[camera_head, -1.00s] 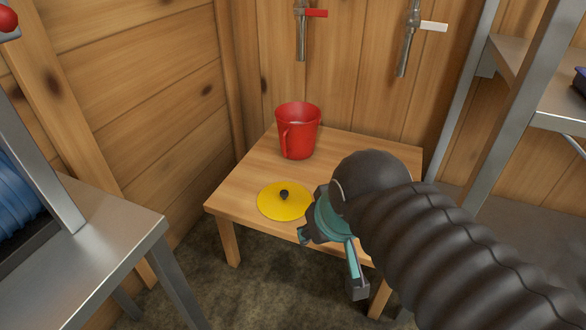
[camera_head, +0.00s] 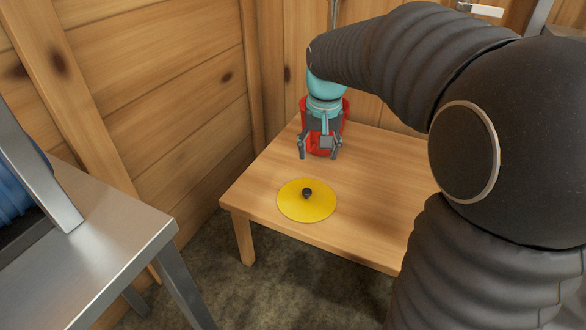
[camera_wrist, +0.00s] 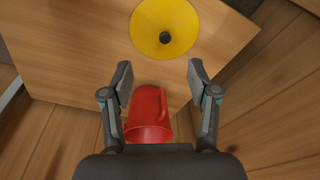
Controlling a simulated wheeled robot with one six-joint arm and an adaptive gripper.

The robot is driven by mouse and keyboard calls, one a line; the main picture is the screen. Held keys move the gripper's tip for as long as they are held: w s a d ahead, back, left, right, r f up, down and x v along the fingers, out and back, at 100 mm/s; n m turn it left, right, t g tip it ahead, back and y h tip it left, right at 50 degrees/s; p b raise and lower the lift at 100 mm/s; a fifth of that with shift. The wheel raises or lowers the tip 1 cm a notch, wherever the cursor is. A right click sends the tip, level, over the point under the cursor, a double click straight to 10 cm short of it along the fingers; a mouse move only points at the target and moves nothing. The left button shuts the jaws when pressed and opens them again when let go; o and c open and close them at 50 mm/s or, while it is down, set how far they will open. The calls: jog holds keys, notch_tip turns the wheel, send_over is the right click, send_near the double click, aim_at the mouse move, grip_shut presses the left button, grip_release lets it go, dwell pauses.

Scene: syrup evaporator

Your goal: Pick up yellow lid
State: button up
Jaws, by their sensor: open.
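The yellow lid (camera_head: 297,207) is a flat round disc with a dark knob (camera_head: 307,192) at its middle. It lies flat on the wooden table (camera_head: 262,183) near the front left edge. In the wrist view the lid (camera_wrist: 180,20) is at the top, beyond my fingertips, with its upper edge cut off. My gripper (camera_head: 319,153) points down, open and empty, above the table behind the lid and in front of the red cup. In the wrist view my gripper (camera_wrist: 159,76) has its fingers wide apart, with the lid not between them.
A red cup (camera_wrist: 147,112) stands on the table close to my gripper, partly hidden behind it in the head view. A metal table (camera_head: 110,225) is at the left. Plank walls (camera_head: 160,90) close off the back and left. The table around the lid is clear.

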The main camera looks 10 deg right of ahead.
jog(key=g+b, duration=0.1)
jog(key=g, duration=0.1)
send_over(307, 190)
notch_tip(307, 190, down, 8)
jog(key=shift+m, duration=0.3)
notch_tip(307, 190, down, 9)
jog(key=shift+w+r+b, duration=0.1)
jog(key=shift+w+b, duration=0.05)
jog(key=shift+b, duration=0.8)
jog(key=shift+s+f+b, duration=0.2)
jog(key=shift+f+b, duration=0.4)
jog(key=shift+f, duration=1.95)
grip_shut()
